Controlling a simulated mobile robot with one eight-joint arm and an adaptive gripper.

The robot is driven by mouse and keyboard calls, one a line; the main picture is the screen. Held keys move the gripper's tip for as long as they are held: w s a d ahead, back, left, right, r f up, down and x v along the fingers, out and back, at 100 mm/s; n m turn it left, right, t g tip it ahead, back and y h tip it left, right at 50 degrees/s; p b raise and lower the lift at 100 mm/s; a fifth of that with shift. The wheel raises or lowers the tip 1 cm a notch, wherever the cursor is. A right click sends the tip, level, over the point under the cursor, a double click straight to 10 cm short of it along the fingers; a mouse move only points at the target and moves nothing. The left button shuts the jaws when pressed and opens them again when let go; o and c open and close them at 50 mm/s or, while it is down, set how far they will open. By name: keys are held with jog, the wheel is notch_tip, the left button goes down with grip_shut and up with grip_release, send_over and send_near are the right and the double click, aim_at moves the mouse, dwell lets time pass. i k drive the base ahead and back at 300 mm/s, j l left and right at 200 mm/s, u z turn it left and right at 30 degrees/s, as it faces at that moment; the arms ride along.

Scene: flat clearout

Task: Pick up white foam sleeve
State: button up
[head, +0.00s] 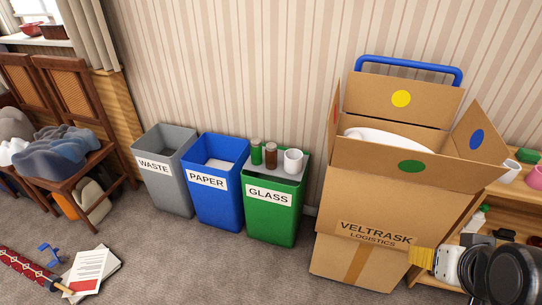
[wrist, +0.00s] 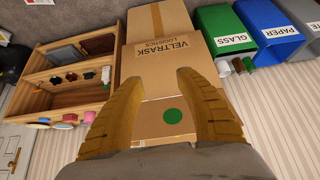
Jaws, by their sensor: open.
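A white, hollow, short cylinder (head: 292,162), which looks like the white foam sleeve, stands upright on top of the green GLASS bin (head: 270,222). It is to the right of a brown jar (head: 270,156) and a green jar (head: 256,153). In the wrist view the white cylinder (wrist: 225,67) is small at the bin's mouth. My gripper (head: 424,258) is at the lower right in the head view, in front of the carton and well away from the cylinder. In the wrist view my gripper (wrist: 150,78) has its two yellow fingers spread apart with nothing between them.
A tall open carton (head: 365,205) holding something white (head: 390,138) stands between the bin and my arm. Blue PAPER (head: 213,190) and grey WASTE (head: 163,175) bins stand left. A wooden shelf (wrist: 70,75) is beside the carton. Carpet in front of the bins is clear.

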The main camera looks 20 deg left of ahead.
aim_at(294, 158)
jog(key=i+j, duration=0.25)
jog(key=j, duration=0.15)
jog(key=i+j, duration=0.2)
jog(key=j, duration=0.2)
jog(key=i+j, duration=0.25)
jog(key=j, duration=0.15)
jog(key=i+j, duration=0.2)
jog(key=j, duration=0.2)
jog(key=i+j, duration=0.25)
jog(key=j, duration=0.15)
